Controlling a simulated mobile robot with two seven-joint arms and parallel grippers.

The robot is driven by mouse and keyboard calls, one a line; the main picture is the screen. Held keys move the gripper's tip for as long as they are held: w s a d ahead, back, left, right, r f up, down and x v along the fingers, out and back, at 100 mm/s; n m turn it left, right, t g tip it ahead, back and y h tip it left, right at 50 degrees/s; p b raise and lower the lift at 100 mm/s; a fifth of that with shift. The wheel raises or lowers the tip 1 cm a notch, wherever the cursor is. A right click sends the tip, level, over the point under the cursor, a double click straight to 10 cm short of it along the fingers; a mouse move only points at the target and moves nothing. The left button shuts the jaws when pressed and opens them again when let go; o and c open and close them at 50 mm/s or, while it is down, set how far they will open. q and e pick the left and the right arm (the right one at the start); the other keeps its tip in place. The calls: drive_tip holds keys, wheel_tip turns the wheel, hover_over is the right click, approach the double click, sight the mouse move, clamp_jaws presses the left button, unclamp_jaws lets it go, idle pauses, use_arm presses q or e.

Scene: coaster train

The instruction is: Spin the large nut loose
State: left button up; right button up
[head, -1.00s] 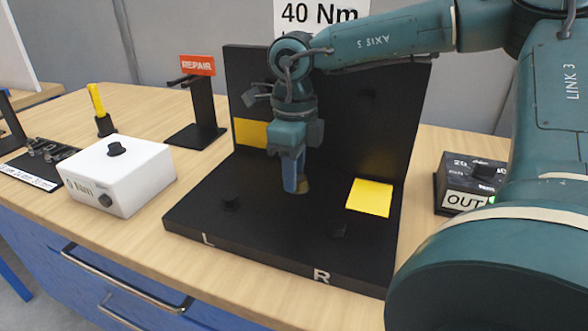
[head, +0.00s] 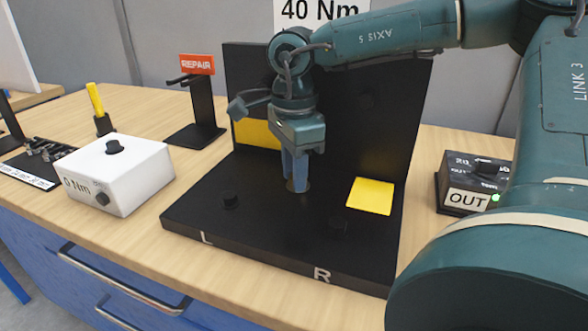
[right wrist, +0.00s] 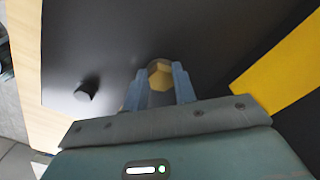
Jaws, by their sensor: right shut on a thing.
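The large nut (right wrist: 160,76) is a brass-coloured hexagon on the black fixture's base (head: 260,236). It sits between the blue fingers of my right gripper (right wrist: 159,88), which are shut on it. In the head view my right gripper (head: 296,183) points straight down at the middle of the base, and the fingers mostly hide the nut. My left gripper is in neither view now.
Yellow patches (head: 370,194) mark the fixture. A white torque box (head: 118,172) and a REPAIR stand (head: 196,105) are at the left; a black OUT box (head: 470,183) is at the right.

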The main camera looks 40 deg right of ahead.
drive_tip(key=n, duration=0.4)
drive_tip(key=shift+s+n, duration=0.2)
drive_tip(key=shift+n, duration=0.2)
drive_tip(key=n, duration=0.2)
drive_tip(key=shift+n, duration=0.3)
drive_tip(key=n, duration=0.2)
drive_tip(key=shift+s+n+p, duration=0.15)
drive_tip(key=shift+n+p, duration=0.2)
drive_tip(key=shift+n, duration=0.05)
drive_tip(key=n, duration=0.4)
drive_tip(key=shift+s+d+n+p, duration=0.1)
drive_tip(key=shift+s+n+p, duration=0.05)
drive_tip(key=shift+n+p, duration=0.15)
drive_tip(key=n, duration=0.4)
drive_tip(key=shift+d+f, duration=0.1)
drive_tip(key=shift+d, duration=0.05)
drive_tip(key=shift+s+n+p, duration=0.1)
drive_tip(key=shift+n+p, duration=0.25)
drive_tip(key=shift+n, duration=0.45)
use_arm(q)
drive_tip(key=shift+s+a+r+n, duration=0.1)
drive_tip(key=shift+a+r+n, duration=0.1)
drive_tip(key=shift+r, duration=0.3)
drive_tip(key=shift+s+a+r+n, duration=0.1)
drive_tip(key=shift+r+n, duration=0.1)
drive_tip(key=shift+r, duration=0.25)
